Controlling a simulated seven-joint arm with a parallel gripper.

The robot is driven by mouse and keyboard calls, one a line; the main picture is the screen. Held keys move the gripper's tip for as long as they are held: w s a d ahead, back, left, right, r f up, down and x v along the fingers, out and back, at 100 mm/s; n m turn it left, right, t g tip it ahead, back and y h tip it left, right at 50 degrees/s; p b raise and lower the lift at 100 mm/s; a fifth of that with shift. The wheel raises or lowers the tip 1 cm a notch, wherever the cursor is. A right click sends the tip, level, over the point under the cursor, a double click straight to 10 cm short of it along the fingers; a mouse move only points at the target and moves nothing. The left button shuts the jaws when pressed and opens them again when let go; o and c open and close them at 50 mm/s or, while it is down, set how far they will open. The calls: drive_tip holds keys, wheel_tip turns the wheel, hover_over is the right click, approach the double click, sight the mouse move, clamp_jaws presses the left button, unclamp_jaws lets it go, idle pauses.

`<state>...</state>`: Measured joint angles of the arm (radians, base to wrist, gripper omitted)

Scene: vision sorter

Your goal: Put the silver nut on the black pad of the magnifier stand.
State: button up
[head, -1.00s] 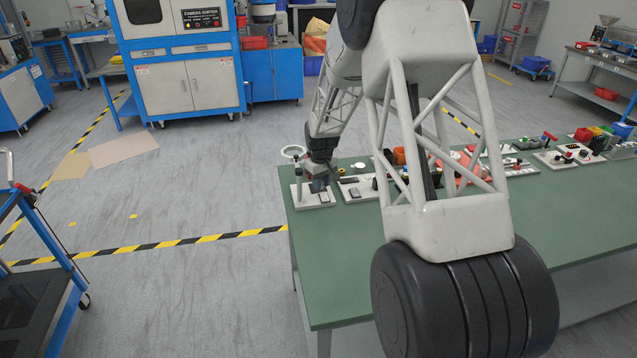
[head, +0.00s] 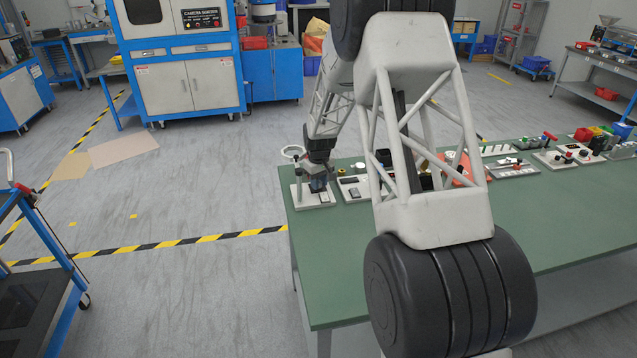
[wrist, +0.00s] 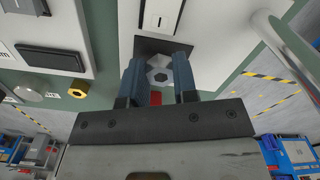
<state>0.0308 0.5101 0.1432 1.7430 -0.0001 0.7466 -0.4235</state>
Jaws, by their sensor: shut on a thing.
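The silver nut (wrist: 158,76) is between the two blue fingers of my gripper (wrist: 158,64) in the wrist view, and the gripper is shut on it. The black pad (wrist: 148,45) shows just beyond the fingertips, partly hidden by them and the nut. I cannot tell whether the nut touches the pad. The magnifier stand's white base (head: 302,200) is at the left end of the green table in the head view, with my gripper (head: 318,187) low over it. Its light ring (head: 293,152) stands behind. The nut is too small to make out in the head view.
The stand's pale post (wrist: 287,42) rises close on the right in the wrist view. The green table (head: 345,260) is clear in front.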

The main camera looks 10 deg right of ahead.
drive_tip(key=shift+w+f, duration=0.35)
drive_tip(key=shift+w, duration=0.05)
drive_tip(key=shift+f, duration=0.15)
drive_tip(key=o, duration=0.9)
drive_tip(key=shift+o, duration=0.2)
wheel_tip(320, 180, up, 12)
idle(0.3)
drive_tip(key=shift+r, duration=0.2)
idle(0.3)
